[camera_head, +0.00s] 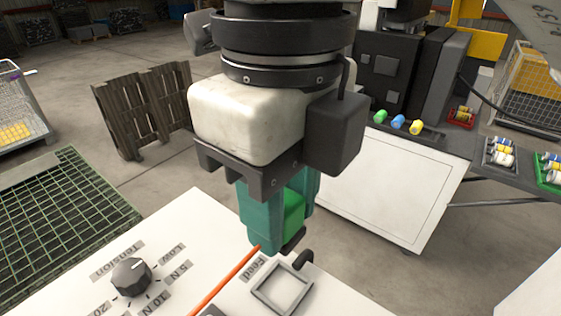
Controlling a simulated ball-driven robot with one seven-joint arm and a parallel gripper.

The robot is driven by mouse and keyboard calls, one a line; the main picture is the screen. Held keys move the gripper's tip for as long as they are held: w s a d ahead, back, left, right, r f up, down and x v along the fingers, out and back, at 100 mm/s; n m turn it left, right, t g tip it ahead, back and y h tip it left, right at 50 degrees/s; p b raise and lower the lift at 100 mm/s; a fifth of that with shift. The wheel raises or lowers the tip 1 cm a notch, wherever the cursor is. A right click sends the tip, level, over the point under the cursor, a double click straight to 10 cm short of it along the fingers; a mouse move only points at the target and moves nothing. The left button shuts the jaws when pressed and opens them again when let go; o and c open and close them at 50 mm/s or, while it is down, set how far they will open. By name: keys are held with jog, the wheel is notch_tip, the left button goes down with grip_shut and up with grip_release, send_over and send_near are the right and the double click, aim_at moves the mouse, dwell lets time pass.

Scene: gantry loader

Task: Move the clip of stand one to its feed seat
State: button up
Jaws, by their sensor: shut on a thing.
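My gripper (278,215) has teal fingers and points down over the white panel (215,245). It is shut on a bright green clip (293,208), which shows between the fingers, with a dark part at its lower end. The fingers hide much of the clip. An orange line runs over the panel up to the fingertips; where it ends is hidden. The feed seat (260,296), a grey square frame beside the upside-down word "Feed", lies just below the fingertips in the picture. A black hook-shaped piece stands at the seat's far corner. The clip appears above the panel, apart from the seat.
A tension knob (131,277) stands on the panel to the left. A green grating (65,215) and a wooden pallet (143,108) are at left. Bare floor lies between.

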jog(key=shift+f+b, duration=2.85)
jog(key=shift+b, duration=0.1)
jog(key=shift+f+b, duration=0.5)
jog(key=shift+f, duration=1.25)
jog(key=o, duration=1.1)
jog(key=shift+r, duration=0.1)
notch_tip(320, 180, up, 11)
jog(key=shift+f+p, duration=0.2)
jog(key=shift+p, duration=0.2)
